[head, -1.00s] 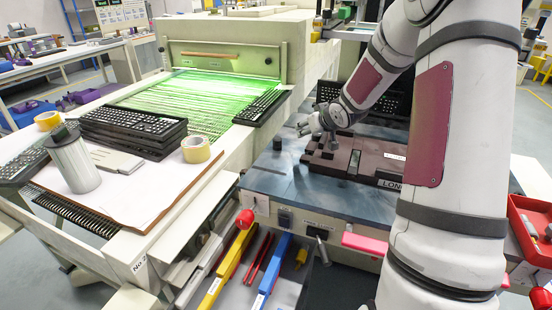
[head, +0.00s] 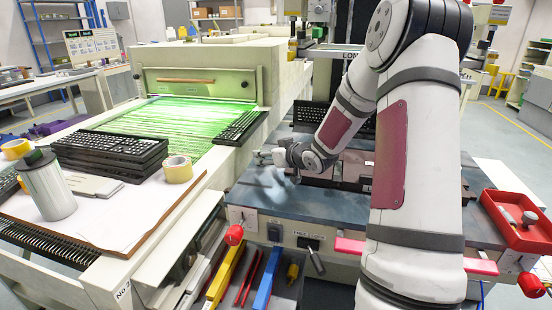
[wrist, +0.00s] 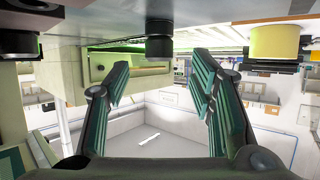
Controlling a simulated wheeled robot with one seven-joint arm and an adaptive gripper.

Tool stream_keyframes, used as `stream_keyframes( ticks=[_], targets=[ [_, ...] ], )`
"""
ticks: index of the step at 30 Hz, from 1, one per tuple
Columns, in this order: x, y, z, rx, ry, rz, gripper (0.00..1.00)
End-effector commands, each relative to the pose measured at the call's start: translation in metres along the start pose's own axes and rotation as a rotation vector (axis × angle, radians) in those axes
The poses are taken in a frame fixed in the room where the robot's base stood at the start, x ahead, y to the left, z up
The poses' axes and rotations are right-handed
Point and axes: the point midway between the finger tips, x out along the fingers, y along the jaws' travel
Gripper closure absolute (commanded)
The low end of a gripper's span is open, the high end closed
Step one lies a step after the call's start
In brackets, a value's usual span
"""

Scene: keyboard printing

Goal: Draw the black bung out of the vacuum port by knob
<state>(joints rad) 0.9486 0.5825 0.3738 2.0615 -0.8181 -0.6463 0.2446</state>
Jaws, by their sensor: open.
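My gripper (head: 266,156) is low over the blue-grey bench top (head: 262,189), turned toward the left, at the left of the brown machine block. In the wrist view its two green-ridged fingers (wrist: 160,82) are spread apart with nothing between them. That view appears upside down. A short black cylinder (wrist: 159,47), probably the bung, projects from the surface along the top, beyond the gap between the fingers and apart from them. A larger dark cylinder (wrist: 74,42) shows at upper left. In the head view I cannot make out the bung or its port; my gripper may cover them.
The cream machine with a green-lit bed (head: 150,125) stands left of the bench. Black keyboards (head: 112,150), a yellow tape roll (head: 178,169) and a metal canister (head: 50,190) sit on its near shelf. A red tray (head: 520,218) is at right. The bench's front left is clear.

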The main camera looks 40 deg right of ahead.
Motion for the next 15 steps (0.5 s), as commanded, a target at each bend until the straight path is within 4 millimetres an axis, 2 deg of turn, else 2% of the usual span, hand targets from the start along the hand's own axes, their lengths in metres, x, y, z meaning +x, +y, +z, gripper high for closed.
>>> stream_keyframes(
  ticks=[1,6,15],
  targets=[
    [0.011,0.000,0.001,0.000,0.001,-0.002,0.50],
    [0.035,0.000,0.001,0.001,0.001,-0.001,0.50],
    [0.053,0.000,0.000,0.001,-0.001,0.001,0.50]
  ],
)
